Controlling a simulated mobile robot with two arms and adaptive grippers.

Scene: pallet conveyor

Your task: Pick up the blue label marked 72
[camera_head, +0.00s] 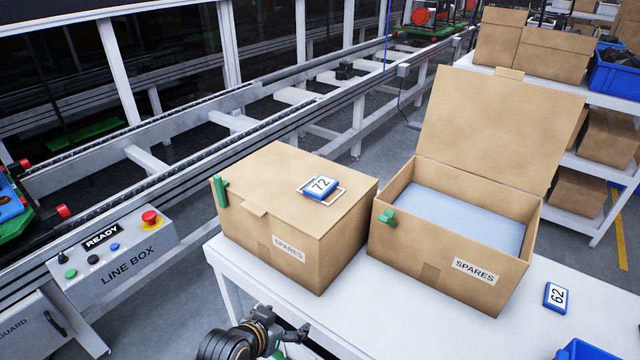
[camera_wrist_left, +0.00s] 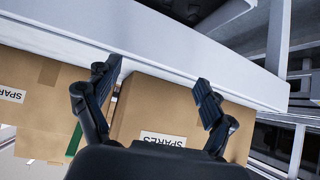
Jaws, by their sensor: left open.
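The blue label marked 72 (camera_head: 320,187) lies on the lid of the closed cardboard SPARES box (camera_head: 290,215), partly over a white outlined square. My left gripper (camera_head: 283,328) is low at the front edge of the table, in front of the closed box and well below the label. In the left wrist view its two fingers (camera_wrist_left: 157,78) are spread with nothing between them; box fronts and the table edge show beyond, and the label is not visible there. My right gripper is not in view.
An open SPARES box (camera_head: 455,270) with its lid up stands right of the closed one. Another blue label marked 62 (camera_head: 556,297) lies on the white table (camera_head: 590,290) near a blue bin (camera_head: 585,350). The LINE BOX panel (camera_head: 115,255) and conveyor are at left.

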